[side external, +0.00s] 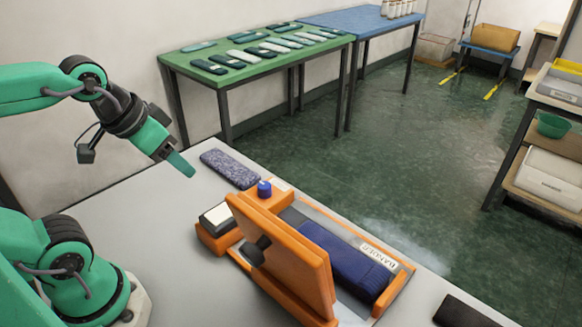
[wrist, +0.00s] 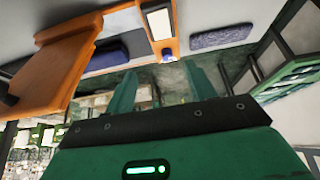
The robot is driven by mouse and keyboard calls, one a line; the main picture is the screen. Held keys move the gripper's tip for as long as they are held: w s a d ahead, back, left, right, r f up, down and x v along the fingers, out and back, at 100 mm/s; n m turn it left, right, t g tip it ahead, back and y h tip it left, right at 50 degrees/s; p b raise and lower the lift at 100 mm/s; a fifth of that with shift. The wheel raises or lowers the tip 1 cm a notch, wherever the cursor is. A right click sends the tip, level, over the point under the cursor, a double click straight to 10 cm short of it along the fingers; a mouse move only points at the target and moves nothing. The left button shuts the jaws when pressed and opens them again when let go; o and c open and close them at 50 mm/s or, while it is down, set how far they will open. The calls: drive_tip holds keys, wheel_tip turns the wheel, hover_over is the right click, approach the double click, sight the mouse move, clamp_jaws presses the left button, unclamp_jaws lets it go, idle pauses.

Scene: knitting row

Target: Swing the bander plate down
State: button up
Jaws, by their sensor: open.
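The orange bander plate (side external: 285,260) stands raised and tilted on the bander, with a black knob (side external: 259,248) on its near face. It also shows at the left of the wrist view (wrist: 50,75). The bander's orange frame (side external: 403,284) lies on the grey table. A folded dark blue knit (side external: 345,262) lies in its bed beside the raised plate, partly hidden by it. My gripper (side external: 183,166) is open and empty, in the air to the left of the plate and apart from it. Its two fingers show spread in the wrist view (wrist: 160,85).
A white pad (side external: 218,217) and a blue knob (side external: 264,188) sit at the bander's left end. A speckled blue knit (side external: 230,168) lies behind them. A dark flat item (side external: 462,312) lies at the front right. The table left of the bander is clear.

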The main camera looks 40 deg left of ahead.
drive_tip(key=shift+c, duration=0.4)
drive_tip(key=shift+d+r, duration=0.1)
drive_tip(key=shift+d, duration=0.05)
drive_tip(key=c, duration=0.7)
drive_tip(key=shift+w+d+r, duration=0.1)
drive_tip(key=shift+d, duration=0.15)
drive_tip(key=c, duration=0.4)
drive_tip(key=d+r+g, duration=0.1)
drive_tip(key=d, duration=0.1)
drive_tip(key=d+r+g, duration=0.1)
drive_tip(key=d, duration=0.2)
drive_tip(key=d+r+g+h, duration=0.1)
drive_tip(key=d, duration=0.2)
drive_tip(key=shift+d, duration=0.1)
clamp_jaws()
drive_tip(key=s+d+r+g+y, duration=0.1)
drive_tip(key=s+d+r+g, duration=0.1)
drive_tip(key=d, duration=0.7)
drive_tip(key=shift+s+r+g, duration=0.3)
drive_tip(key=shift+s+r, duration=0.3)
drive_tip(key=shift+r, duration=0.1)
